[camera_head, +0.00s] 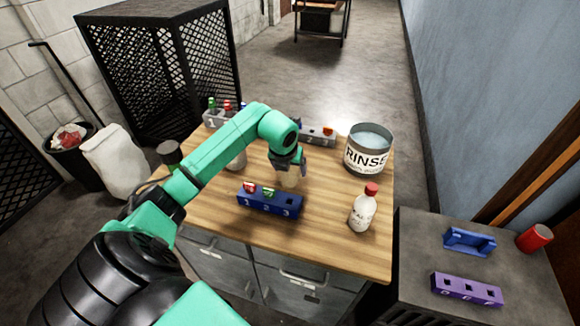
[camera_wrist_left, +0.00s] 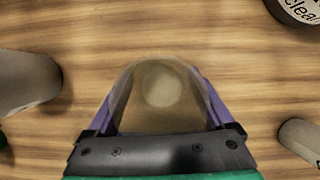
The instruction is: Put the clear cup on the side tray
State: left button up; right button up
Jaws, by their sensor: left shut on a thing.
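My left gripper (camera_head: 290,160) is shut on the clear cup (camera_head: 286,179) above the wooden tabletop, behind the blue numbered block. In the left wrist view the see-through cup (camera_wrist_left: 160,95) sits between the purple fingers, with a paler round patch showing through it. I cannot tell whether its base touches the table. A grey side surface (camera_head: 415,255) stands at the lower right, lower than the table; I see no other clear side tray. My right gripper is not in view.
On the wooden table (camera_head: 330,245) are a blue numbered block (camera_head: 270,203), a red-capped bottle (camera_head: 363,210), a RINSE can (camera_head: 369,150) and numbered grey racks (camera_head: 318,136). The side surface holds a blue holder (camera_head: 468,241), a purple block (camera_head: 466,289) and a red cylinder (camera_head: 534,238).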

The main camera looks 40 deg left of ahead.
pick_arm(q)
jog(key=shift+w+f, duration=0.15)
jog(key=shift+f, duration=0.05)
jog(key=o, duration=1.1)
jog(key=shift+r, duration=0.1)
jog(key=shift+r, duration=0.1)
